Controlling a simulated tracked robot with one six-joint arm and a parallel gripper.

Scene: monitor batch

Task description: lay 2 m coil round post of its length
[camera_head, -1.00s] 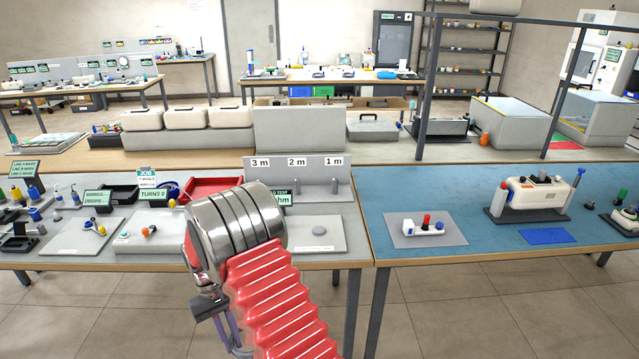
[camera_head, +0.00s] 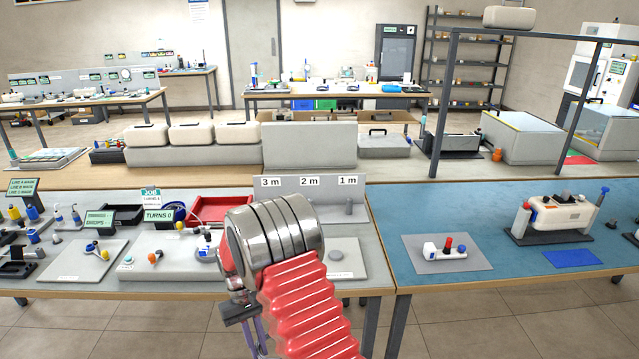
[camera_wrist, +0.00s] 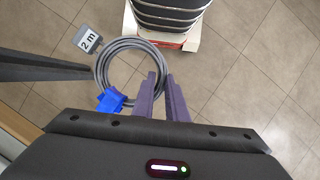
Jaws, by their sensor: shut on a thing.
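The grey cable coil (camera_wrist: 101,62) carries a white "2 m" tag (camera_wrist: 88,40) and a blue tie or connector (camera_wrist: 112,101). My gripper (camera_wrist: 160,76) is shut on the coil's right side in the wrist view, and the coil hangs above the tiled floor. In the head view my gripper's purple fingers (camera_head: 254,335) show low beside my arm; the coil is not visible there. The grey panel (camera_head: 335,190) on the bench has labels 3 m, 2 m and 1 m. The 2 m post (camera_head: 314,208) stands bare below its label; my arm partly covers this area.
A red tray (camera_head: 222,209) and sign cards stand left of the panel. The blue mat (camera_head: 450,205) on the right holds several devices. Floor in front of the benches is clear.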

